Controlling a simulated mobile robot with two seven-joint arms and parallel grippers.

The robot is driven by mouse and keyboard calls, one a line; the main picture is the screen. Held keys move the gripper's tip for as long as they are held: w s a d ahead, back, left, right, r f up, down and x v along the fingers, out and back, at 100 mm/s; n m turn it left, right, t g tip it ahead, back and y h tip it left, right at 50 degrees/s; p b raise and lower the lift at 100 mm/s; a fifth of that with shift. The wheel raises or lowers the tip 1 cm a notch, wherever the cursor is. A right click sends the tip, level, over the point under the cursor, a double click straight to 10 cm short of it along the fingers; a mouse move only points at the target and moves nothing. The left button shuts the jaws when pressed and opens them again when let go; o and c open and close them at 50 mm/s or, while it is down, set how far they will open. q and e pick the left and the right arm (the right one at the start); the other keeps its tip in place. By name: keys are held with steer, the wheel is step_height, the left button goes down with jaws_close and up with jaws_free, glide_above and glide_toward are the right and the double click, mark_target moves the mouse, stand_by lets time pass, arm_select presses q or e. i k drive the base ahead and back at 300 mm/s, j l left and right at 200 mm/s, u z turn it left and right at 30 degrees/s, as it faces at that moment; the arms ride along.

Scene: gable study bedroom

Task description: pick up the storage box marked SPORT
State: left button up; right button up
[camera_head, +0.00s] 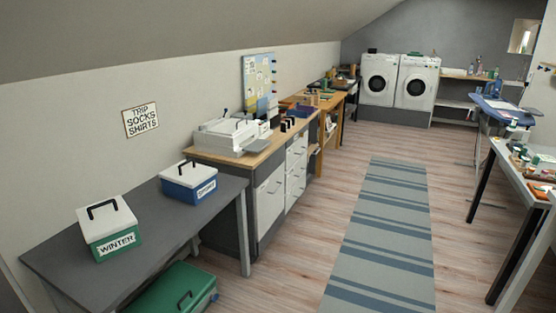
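A blue storage box (188,189) with a white lid and a dark handle stands upright on the grey table (148,218) at the left, near its far end. Its front label looks like SPORT, but the letters are small and blurred. A green storage box (108,236) with a white lid, a dark handle and a label reading WINTER stands on the same table, closer to me and to the left, apart from the blue box. Neither of my grippers shows in the head view.
A green case (175,291) lies on the floor under the table's front side. A drawer cabinet with a printer (232,137) stands just beyond the table. A striped rug (385,235) covers open floor at centre right. A cluttered table (533,170) stands on the right.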

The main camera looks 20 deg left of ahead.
mark_target(189, 182)
steer(key=i+u, duration=0.25)
steer(key=i, duration=0.25)
steer(key=i+u, duration=0.2)
steer(key=i, duration=0.35)
steer(key=i+l+u, duration=0.25)
steer(key=i, duration=0.25)
steer(key=j, duration=0.1)
